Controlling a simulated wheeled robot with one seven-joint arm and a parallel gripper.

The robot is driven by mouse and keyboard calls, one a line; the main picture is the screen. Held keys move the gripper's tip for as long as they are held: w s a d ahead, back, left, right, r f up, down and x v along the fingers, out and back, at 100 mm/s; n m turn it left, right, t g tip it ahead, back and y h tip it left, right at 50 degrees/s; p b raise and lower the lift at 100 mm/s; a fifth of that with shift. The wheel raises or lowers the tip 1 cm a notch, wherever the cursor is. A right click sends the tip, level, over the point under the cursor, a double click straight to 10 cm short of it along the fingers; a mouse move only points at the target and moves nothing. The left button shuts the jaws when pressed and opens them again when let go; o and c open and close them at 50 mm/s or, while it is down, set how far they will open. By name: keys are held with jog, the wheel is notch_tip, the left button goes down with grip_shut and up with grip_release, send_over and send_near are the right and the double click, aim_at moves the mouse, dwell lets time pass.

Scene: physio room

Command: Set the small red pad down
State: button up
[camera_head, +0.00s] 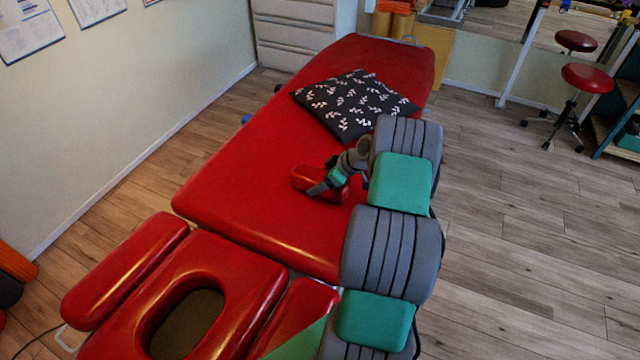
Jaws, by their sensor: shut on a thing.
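The small red pad (304,178) is in my gripper (331,184), over the right half of the red treatment table (240,190). My gripper is shut on the pad, and its fingers cover the pad's middle. The pad's right end (335,193) shows beyond the fingers. Pad and table are nearly the same red, so I cannot tell whether the pad touches the table top or hangs just above it.
A black cushion with white leaf patterns (352,103) lies on the table behind my gripper. The table's left and near-middle surface is bare. The red face-hole headrest (255,285) with side armrests is at the near end. A wall stands left; red stools (587,78) stand far right.

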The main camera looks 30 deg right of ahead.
jog(key=shift+r, duration=0.1)
jog(key=shift+f, duration=0.2)
jog(key=o, duration=1.5)
jog(key=shift+r, duration=0.1)
